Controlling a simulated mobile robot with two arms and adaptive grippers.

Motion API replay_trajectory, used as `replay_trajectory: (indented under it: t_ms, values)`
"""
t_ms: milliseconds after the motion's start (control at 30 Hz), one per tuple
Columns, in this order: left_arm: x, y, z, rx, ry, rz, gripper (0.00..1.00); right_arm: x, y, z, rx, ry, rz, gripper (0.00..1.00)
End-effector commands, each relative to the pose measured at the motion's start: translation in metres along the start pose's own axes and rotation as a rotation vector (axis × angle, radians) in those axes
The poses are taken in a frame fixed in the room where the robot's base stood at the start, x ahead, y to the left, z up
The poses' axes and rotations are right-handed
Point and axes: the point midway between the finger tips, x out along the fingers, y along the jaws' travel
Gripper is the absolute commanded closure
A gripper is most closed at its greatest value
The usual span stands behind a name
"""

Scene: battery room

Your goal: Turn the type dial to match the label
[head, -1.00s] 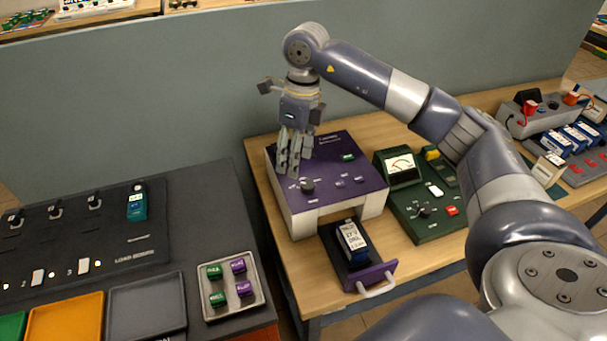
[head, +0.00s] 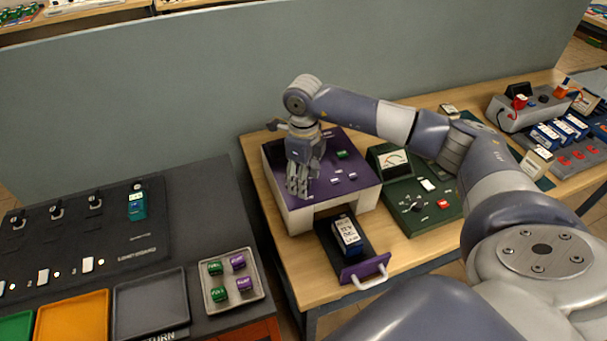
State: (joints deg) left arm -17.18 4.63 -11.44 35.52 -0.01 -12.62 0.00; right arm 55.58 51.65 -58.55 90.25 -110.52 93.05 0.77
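The label's print is too small to read surely. My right gripper (head: 298,190) points down at the front left of the box top, where the dial is. The fingers hide the dial; I cannot tell whether they touch or grip it. My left gripper is not in view.
A green meter unit (head: 420,205) stands right of the box. At left, a dark bench holds a load board (head: 85,235), a tray (head: 207,291) of green and purple blocks, and empty trays.

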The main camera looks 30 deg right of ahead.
Motion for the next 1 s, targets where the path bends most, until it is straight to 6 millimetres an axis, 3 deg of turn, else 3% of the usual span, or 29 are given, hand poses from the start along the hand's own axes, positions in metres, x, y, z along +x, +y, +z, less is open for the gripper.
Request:
replay_trajectory:
  t_ms: [233,433,767,1000]
  values:
    - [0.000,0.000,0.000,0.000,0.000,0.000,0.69,0.001,0.000,0.000,0.000,0.000,0.000,0.49]
    - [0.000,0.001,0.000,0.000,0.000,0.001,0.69,0.001,0.000,0.000,0.000,0.000,0.000,0.94]
    - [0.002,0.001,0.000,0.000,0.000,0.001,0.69,0.001,0.000,0.000,0.021,-0.001,0.000,0.94]
    - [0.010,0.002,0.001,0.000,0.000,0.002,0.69,0.002,0.000,0.001,0.132,-0.001,-0.001,0.94]
